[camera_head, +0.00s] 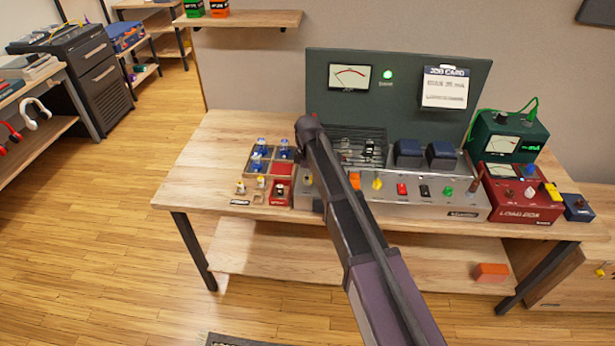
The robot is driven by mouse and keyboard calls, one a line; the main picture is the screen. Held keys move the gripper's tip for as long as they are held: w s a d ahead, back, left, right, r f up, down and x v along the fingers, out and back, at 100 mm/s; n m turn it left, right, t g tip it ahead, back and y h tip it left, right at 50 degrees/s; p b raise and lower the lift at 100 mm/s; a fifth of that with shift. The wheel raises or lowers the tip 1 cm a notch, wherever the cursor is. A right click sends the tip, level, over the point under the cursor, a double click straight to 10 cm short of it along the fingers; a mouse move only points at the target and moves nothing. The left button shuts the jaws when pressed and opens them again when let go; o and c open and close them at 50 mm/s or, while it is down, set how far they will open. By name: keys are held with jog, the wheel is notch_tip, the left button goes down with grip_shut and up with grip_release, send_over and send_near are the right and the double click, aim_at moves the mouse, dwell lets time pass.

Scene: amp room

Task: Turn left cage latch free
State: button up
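The amplifier (430,202) stands on the wooden bench, with a silver front panel and a tall dark green back panel. A dark slatted cage (374,134) is on its deck, with tubes showing near it. My arm crosses in front of the cage's left part and the left side of the front panel. The left cage latch cannot be made out; it is hidden or too small. My arm reaches up from the bottom right and ends in a rounded joint left of the cage. My gripper cannot be seen in this view.
A parts tray (251,163) with blue-topped tubes sits left of the amplifier. A red load box (521,198) and a green meter box (507,138) stand at the right. A job card (445,87) hangs on the back panel. The bench's left end (205,160) is clear.

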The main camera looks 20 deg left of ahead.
grip_shut()
jog(key=shift+m, duration=0.3)
jog(key=m, duration=0.3)
jog(key=shift+s, duration=0.1)
jog(key=m, duration=0.9)
jog(key=shift+m, duration=0.3)
jog(key=m, duration=0.4)
jog(key=shift+m, duration=0.4)
